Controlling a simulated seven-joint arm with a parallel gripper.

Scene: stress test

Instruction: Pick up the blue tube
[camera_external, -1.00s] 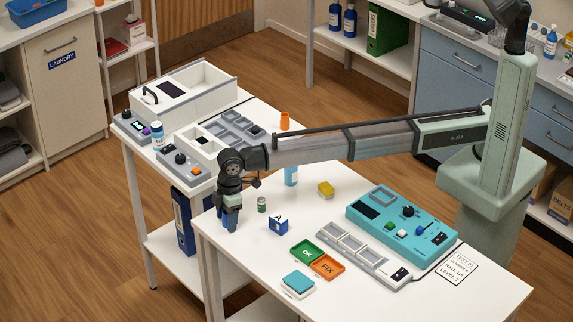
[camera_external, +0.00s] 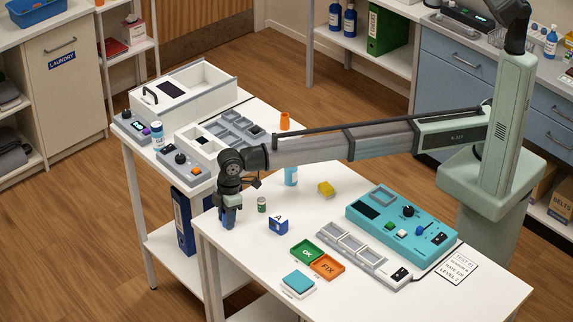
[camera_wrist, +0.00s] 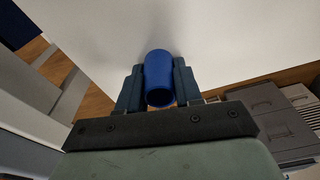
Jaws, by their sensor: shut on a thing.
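The blue tube (camera_wrist: 158,72) sits between the two fingers of my gripper (camera_wrist: 158,90) in the wrist view, and both fingers touch its sides. My gripper is shut on it. In the external view my gripper (camera_external: 228,214) points down at the left corner of the white table (camera_external: 440,300), and a bit of the blue tube (camera_external: 228,221) shows between the fingers. Whether the tube's lower end touches the table cannot be told.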

